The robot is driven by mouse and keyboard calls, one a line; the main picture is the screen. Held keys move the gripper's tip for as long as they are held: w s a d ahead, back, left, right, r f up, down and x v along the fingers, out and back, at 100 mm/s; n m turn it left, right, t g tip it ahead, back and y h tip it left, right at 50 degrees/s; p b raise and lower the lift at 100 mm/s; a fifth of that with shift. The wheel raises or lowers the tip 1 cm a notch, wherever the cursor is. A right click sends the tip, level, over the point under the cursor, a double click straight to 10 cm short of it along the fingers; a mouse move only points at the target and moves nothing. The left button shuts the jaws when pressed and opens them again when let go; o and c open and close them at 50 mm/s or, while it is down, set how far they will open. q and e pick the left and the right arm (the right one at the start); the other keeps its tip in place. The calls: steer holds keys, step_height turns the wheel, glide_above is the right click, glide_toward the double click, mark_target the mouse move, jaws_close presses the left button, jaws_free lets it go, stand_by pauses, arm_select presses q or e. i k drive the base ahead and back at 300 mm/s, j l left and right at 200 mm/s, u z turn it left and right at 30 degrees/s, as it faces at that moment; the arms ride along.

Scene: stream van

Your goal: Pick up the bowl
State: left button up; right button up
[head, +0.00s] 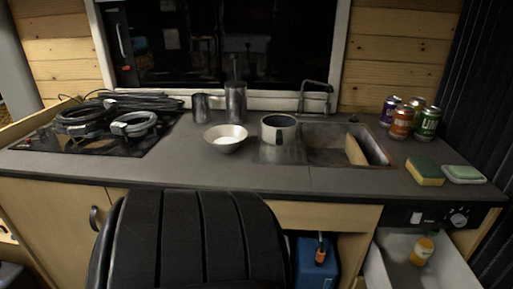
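A small pale bowl (226,138) stands upright on the dark countertop (190,172), a little left of a metal pot. Its inside looks whitish. Nothing touches it from above. Neither of my grippers shows in the head view.
Behind the bowl stand a metal cup (200,107) and a tall metal container (236,102). The pot (278,130) is beside the sink (375,152). Coiled cables (135,124) lie left; several cans (402,122) and a sponge (425,170) are right. A black ribbed seat back (185,240) stands in front.

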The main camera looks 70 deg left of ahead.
mark_target(210, 136)
steer(key=u, duration=2.7)
